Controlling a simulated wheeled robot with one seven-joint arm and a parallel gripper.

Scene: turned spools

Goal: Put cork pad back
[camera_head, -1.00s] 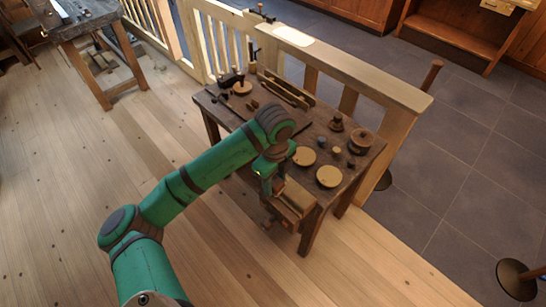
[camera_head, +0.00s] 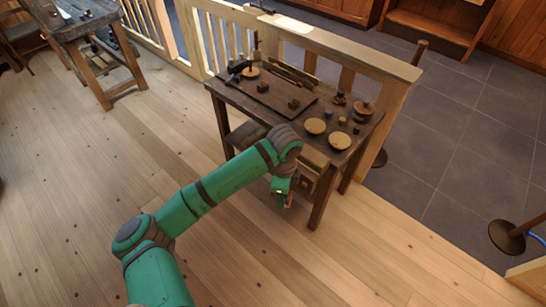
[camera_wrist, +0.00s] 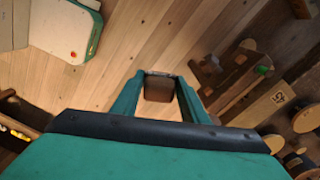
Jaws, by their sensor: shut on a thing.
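My gripper (camera_wrist: 158,92) is shut on a small brown block, which looks like the cork pad (camera_wrist: 158,86), held between the two green fingertips. In the head view my gripper (camera_head: 282,193) hangs over the floor, just in front of the workbench (camera_head: 236,104) and left of its front vise (camera_head: 312,178). The pad is too small to make out clearly in the head view. In the wrist view the vise (camera_wrist: 232,82) is to the right of the fingers, apart from them, with plank floor below the pad.
Round pale discs (camera_head: 340,140) and turned spools (camera_head: 362,111) stand on the bench's right part. A dark board (camera_head: 268,98) with small blocks lies left of them. A wooden railing (camera_head: 350,55) runs behind. The plank floor in front (camera_head: 90,190) is clear.

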